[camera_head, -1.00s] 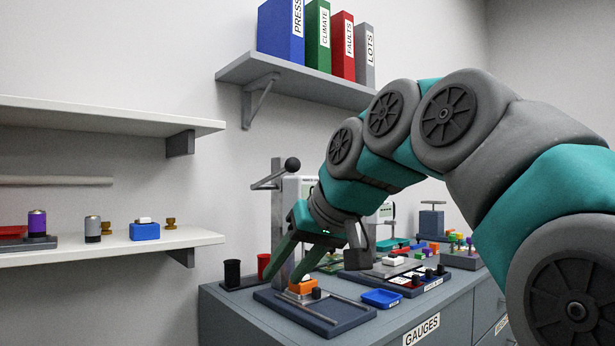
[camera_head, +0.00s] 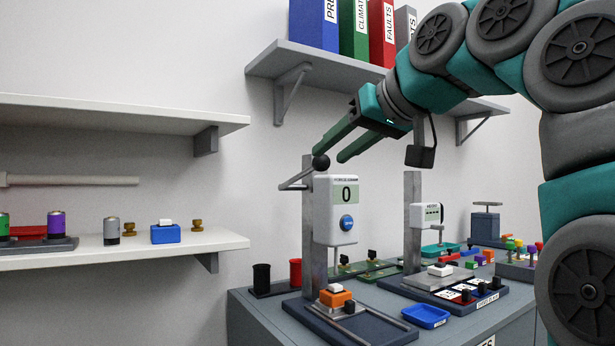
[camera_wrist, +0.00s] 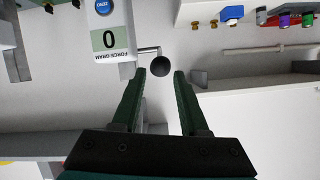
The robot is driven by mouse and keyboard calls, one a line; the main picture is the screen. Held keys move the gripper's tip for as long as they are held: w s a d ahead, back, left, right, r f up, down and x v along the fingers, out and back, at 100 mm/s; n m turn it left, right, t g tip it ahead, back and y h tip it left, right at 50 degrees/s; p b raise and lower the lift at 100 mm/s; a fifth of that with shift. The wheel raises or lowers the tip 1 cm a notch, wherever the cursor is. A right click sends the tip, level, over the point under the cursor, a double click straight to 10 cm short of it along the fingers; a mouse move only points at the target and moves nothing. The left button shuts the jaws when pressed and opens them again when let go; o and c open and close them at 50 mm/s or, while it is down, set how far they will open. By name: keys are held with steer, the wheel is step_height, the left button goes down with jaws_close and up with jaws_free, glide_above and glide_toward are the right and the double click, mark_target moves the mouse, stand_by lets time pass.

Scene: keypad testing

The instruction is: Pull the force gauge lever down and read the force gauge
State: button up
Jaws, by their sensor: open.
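The force gauge (camera_head: 336,225) is a white box on a grey column, with a green display reading 0 and a blue button. Its lever is a grey bar ending in a black ball knob (camera_head: 320,162), raised at the gauge's upper left. My gripper (camera_head: 328,156) is open and empty, its green fingers reaching down-left to the knob. In the wrist view the gauge (camera_wrist: 108,40) appears upside down, and the knob (camera_wrist: 160,66) lies between the fingertips, with no clear grip on it. An orange block (camera_head: 336,299) with a white top sits under the gauge.
A second gauge (camera_head: 426,215) on a column stands to the right. A wall shelf with binders (camera_head: 352,25) hangs above my gripper. Left shelves (camera_head: 120,243) hold small parts. A blue tray (camera_head: 425,316) and black and red cups (camera_head: 262,279) stand on the bench.

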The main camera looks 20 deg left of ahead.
mark_target(304, 175)
steer(key=x, duration=1)
steer(key=shift+w+a+f, duration=0.15)
jaws_close()
stand_by(1.0)
